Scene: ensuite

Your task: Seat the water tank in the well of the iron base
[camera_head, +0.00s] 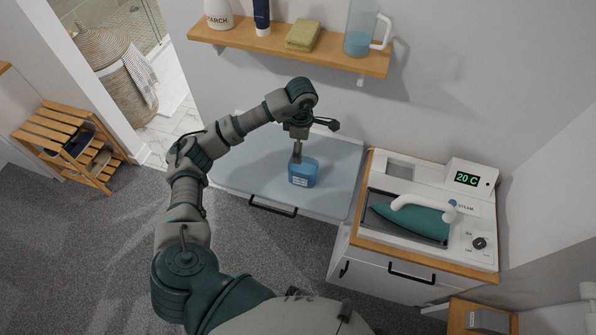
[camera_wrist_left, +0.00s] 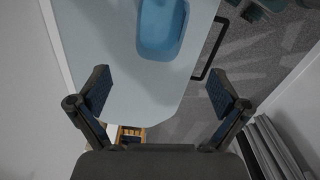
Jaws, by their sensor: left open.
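The water tank (camera_head: 303,174) is a small translucent blue container with a white label, standing on the pale blue-grey board. In the left wrist view the tank (camera_wrist_left: 162,28) lies beyond my fingertips, between their lines and not touched by them. My left gripper (camera_head: 297,152) is above and just behind the tank in the head view; it is open and empty, with both fingers spread in the left wrist view (camera_wrist_left: 160,92). The white iron base (camera_head: 455,200) stands to the right, with a rectangular recess (camera_head: 398,170) at its back left. My right gripper is out of view.
A teal iron (camera_head: 412,220) with a white handle rests on the base, beside a display (camera_head: 467,179) reading 20 C. A wooden shelf (camera_head: 280,45) above the board holds a jug (camera_head: 361,30), a sponge (camera_head: 303,35) and bottles. The board (camera_head: 250,165) is otherwise clear.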

